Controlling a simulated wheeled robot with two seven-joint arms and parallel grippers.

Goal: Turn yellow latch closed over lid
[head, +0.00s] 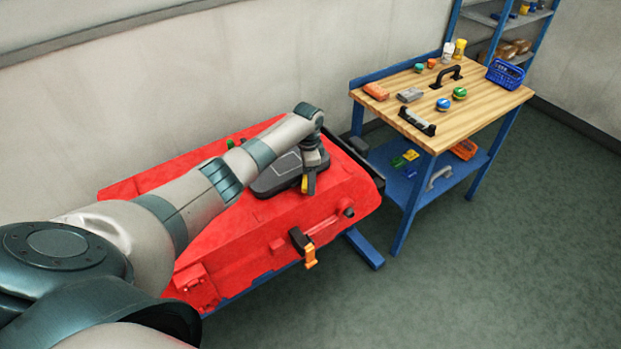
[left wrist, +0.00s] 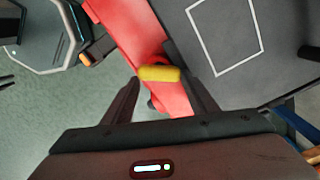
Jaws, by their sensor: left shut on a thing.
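The red tank (head: 235,245) carries a dark grey lid (head: 275,178) on its top. The lid also shows in the left wrist view (left wrist: 215,85), marked with a pale square outline. The yellow latch (left wrist: 159,74) sits at the lid's near edge, beside the red surface. It also shows in the head view (head: 304,184) as a small yellow piece by my fingers. My left gripper (left wrist: 163,88) reaches down at that edge, with its two dark fingers on either side of the latch, shut on it. The fingers partly hide the latch's ends. My right gripper is not in view.
A black and orange clip (head: 308,252) hangs on the tank's front side. A workbench (head: 475,105) with tools, bottles and a blue basket (head: 505,74) stands at the right, with a blue shelf rack behind. The floor (head: 470,270) in front is clear.

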